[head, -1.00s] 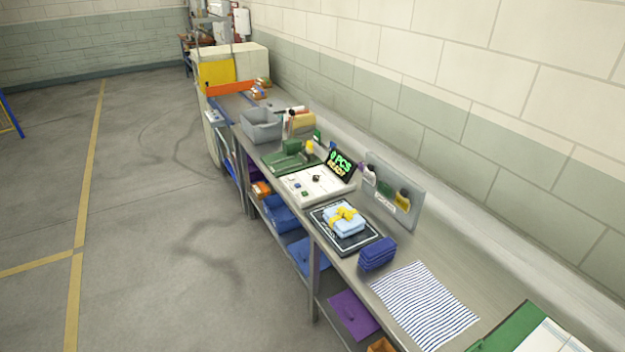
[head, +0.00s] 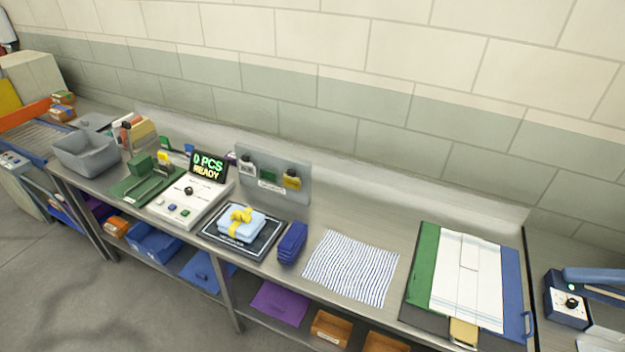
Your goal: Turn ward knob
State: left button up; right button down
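Two knobs show in the head view. A black knob (head: 188,190) sits on a white control box (head: 206,202) with small green and blue buttons, on the left half of the bench. Another dark knob (head: 571,303) sits on a white dial face of a blue device (head: 584,318) at the far right, partly cut off by the frame. I cannot read a label that tells which one is the ward knob. Neither of my grippers is in view.
The steel bench (head: 395,232) runs along the wall. A display (head: 208,165) reads "0 PCS READY". A black pad (head: 268,244) holds a light blue folded bundle with yellow. A striped cloth (head: 352,266) and a green-and-blue board (head: 425,262) lie to the right. A grey bin (head: 88,155) stands left.

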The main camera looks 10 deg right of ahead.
aim_at(189, 190)
jog(key=j+z, duration=0.15)
jog(key=z, duration=0.35)
jog(key=i+j+z, duration=0.15)
jog(key=j+z, duration=0.25)
jog(key=j, duration=0.2)
jog(key=j+z, duration=0.45)
jog(key=j, duration=0.15)
